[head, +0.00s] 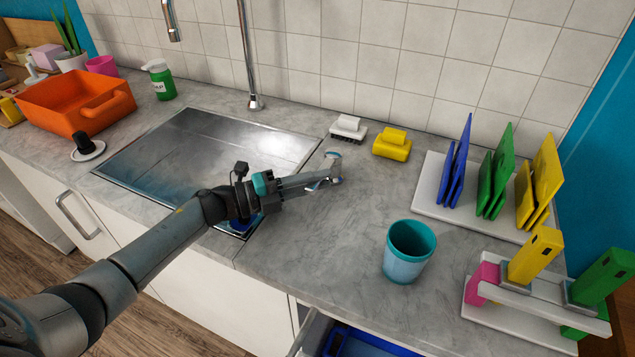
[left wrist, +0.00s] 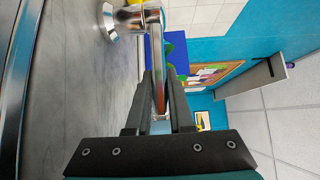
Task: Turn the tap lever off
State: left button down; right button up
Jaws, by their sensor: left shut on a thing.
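The tap lever is a slim chrome bar on a round chrome base, on the counter right of the sink. In the head view its base (head: 333,155) shows just beyond my fingers, and the lever itself is mostly hidden. In the left wrist view the chrome lever (left wrist: 157,55) runs from its base (left wrist: 108,22) down between my two dark fingers. My left gripper (head: 322,180) is shut on the lever; its fingers also show in the left wrist view (left wrist: 159,105). The tall chrome spout (head: 255,102) rises behind the sink. My right gripper is not in view.
The steel sink (head: 200,135) lies left of my gripper. A white brush (head: 348,127) and a yellow sponge-like block (head: 392,145) sit behind it. A teal cup (head: 408,255) stands on the right, with a board rack (head: 435,195) beyond. The counter between is clear.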

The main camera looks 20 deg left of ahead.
pick_arm(q)
jog(key=c, duration=0.8)
grip_release()
jog(key=shift+a, duration=0.15)
jog(key=v, duration=1.5)
jog(key=shift+s, duration=0.15)
